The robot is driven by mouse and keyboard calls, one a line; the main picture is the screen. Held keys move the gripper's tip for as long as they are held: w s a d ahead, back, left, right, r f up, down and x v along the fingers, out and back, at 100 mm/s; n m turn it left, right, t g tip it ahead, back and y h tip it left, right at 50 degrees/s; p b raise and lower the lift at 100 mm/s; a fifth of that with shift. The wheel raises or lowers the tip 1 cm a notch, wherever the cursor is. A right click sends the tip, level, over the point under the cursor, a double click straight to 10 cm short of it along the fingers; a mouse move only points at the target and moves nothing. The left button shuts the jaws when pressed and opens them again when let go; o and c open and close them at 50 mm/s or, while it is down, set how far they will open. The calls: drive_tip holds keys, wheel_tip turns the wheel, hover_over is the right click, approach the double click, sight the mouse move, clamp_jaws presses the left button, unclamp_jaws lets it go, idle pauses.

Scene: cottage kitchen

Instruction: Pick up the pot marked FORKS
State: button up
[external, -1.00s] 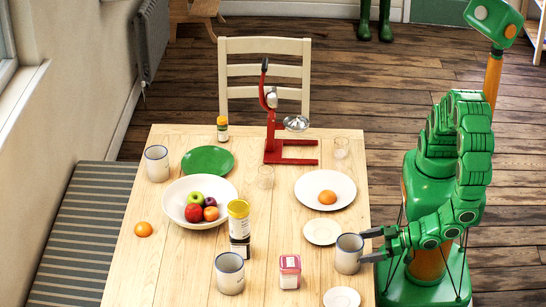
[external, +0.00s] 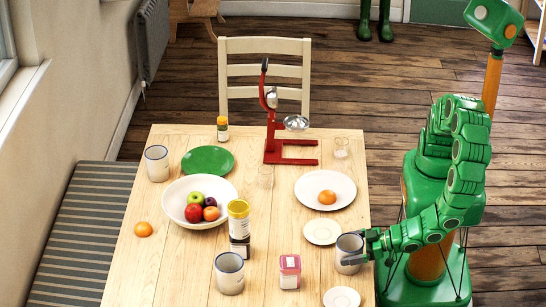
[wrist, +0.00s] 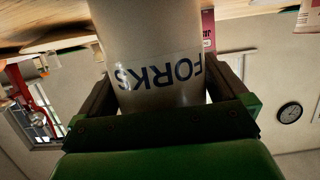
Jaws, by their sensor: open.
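The pot marked FORKS (external: 348,246) is a pale grey cup with a dark rim, standing upright near the right edge of the table. My gripper (external: 356,250) is at its right side, with its fingers reaching around it. In the wrist view the picture is upside down, and the label FORKS on the pot (wrist: 160,75) faces the camera. The pot stands between the two fingers of my open gripper (wrist: 158,85). Whether either finger touches it is unclear.
Two similar pots stand at the front (external: 229,274) and far left (external: 157,165) of the table. A fruit bowl (external: 172,216) stands further left.

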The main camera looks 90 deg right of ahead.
drive_tip(key=shift+c, duration=0.5)
drive_tip(key=c, duration=0.9)
drive_tip(key=shift+o, duration=0.2)
drive_tip(key=shift+r, duration=0.2)
